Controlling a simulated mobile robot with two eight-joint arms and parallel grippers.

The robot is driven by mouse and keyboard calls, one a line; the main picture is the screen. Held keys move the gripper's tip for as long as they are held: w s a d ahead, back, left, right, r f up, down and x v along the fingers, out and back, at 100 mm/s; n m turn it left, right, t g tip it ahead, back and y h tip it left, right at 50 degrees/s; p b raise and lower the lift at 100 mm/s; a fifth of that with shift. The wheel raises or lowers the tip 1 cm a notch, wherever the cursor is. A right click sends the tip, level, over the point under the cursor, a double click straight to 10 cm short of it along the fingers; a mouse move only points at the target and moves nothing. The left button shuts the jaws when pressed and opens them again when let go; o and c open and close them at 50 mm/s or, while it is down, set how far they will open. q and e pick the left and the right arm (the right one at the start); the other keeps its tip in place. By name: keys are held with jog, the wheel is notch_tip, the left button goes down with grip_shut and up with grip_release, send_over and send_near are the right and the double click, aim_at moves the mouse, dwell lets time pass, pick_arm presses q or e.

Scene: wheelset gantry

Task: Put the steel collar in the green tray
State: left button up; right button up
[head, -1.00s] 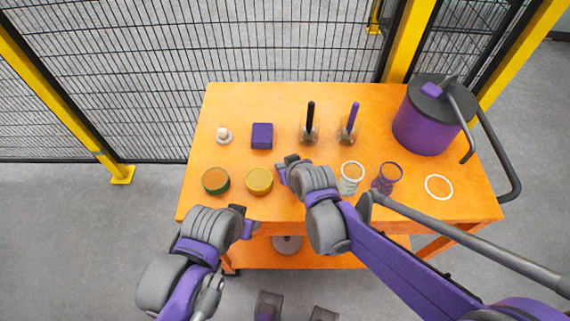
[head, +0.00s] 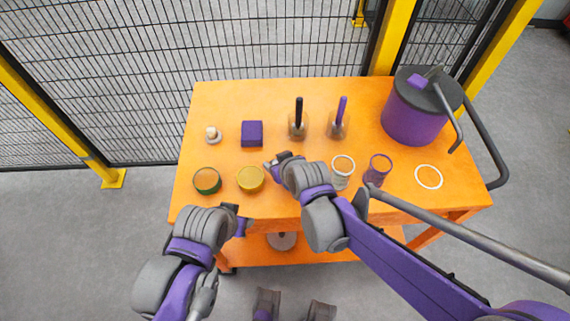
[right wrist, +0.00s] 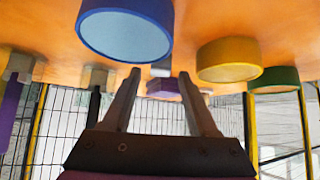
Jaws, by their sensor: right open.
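My right gripper (head: 275,162) is open, right of the yellow tray and below the purple block. A small grey piece (right wrist: 161,68) shows beyond its fingers in the right wrist view; I cannot tell what it is. My left gripper (head: 240,222) is by the table's front edge, its jaws unclear.
A yellow tray (head: 249,180) and a purple block (head: 252,134) stand nearby. A blue-rimmed tray (right wrist: 125,33) is close to my right fingers. Two handled bottles, two glass-like cups (head: 342,170), a white ring (head: 429,177) and a purple canister (head: 412,118) occupy the right side.

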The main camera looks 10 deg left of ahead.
pick_arm(q)
jog(key=shift+w+r+p, duration=0.1)
jog(key=shift+r+p, duration=0.6)
jog(key=shift+r, duration=0.15)
pick_arm(e)
jog(key=v, duration=1)
jog(key=shift+s+d, duration=0.1)
jog(key=shift+s, duration=0.05)
pick_arm(q)
jog(key=shift+o, duration=1)
pick_arm(e)
jog(key=s+d+f+m+h, duration=0.1)
jog(key=s+d, duration=0.3)
jog(key=d, duration=0.4)
jog(key=s+d+f+m+g+h, duration=0.1)
jog(key=s+d+m, duration=0.3)
jog(key=d, duration=0.5)
jog(key=s+d+f+m+h, duration=0.2)
jog(key=s+d+f+h, duration=0.1)
jog(key=d, duration=0.5)
jog(key=shift+s+d+m+g+h, duration=0.3)
jog(key=shift+s+d+m+g, duration=0.1)
jog(key=shift+s, duration=0.1)
jog(key=shift+f, duration=0.15)
